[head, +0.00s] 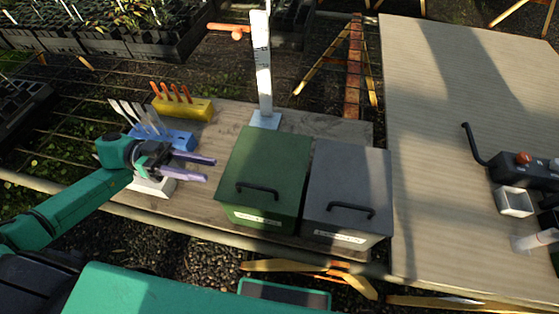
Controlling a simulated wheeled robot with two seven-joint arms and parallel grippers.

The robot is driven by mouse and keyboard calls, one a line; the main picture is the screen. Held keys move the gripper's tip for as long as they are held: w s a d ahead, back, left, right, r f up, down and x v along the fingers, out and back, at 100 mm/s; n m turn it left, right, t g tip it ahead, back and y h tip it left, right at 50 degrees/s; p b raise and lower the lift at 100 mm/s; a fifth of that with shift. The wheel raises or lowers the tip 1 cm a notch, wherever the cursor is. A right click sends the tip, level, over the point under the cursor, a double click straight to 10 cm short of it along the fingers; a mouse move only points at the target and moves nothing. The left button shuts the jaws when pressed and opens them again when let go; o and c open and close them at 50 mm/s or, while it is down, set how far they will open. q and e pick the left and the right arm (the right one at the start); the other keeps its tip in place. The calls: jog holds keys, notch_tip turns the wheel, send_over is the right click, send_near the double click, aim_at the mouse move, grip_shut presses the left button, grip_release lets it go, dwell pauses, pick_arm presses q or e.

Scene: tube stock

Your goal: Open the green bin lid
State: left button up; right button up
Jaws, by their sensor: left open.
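The green bin (250,218) stands near the front of the wooden bench. Its green lid (266,158) is down flat, with a dark bar handle (257,189) near the front edge. My left gripper (211,169) is open and empty. It is to the left of the green bin, apart from the lid, with its purple-grey fingers pointing right. My right gripper is not in the picture.
A grey bin (347,186) with a similar handle stands close to the green bin's right. Blue (176,138) and yellow (184,108) racks stand behind my left gripper. A white upright post (263,70) rises behind the green bin. A wide table (450,110) lies to the right.

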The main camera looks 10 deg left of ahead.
pick_arm(q)
jog(key=d, duration=0.1)
jog(key=p, duration=0.2)
send_near(271, 190)
jog(key=shift+s+d+r, duration=0.1)
jog(key=shift+s+d, duration=0.25)
jog(key=shift+s, duration=0.1)
jog(key=d, duration=0.1)
jog(key=d+p, duration=0.1)
jog(key=d, duration=0.2)
jog(key=shift+w+d+f, duration=0.2)
jog(key=shift+w+d, duration=0.15)
jog(key=shift+w, duration=0.05)
jog(key=shift+s+d+f+p, duration=0.15)
jog(key=shift+d+p, duration=0.15)
jog(key=shift+d, duration=0.75)
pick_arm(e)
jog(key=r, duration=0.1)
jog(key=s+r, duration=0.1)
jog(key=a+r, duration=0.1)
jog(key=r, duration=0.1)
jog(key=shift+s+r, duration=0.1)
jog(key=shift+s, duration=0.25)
pick_arm(q)
grip_shut()
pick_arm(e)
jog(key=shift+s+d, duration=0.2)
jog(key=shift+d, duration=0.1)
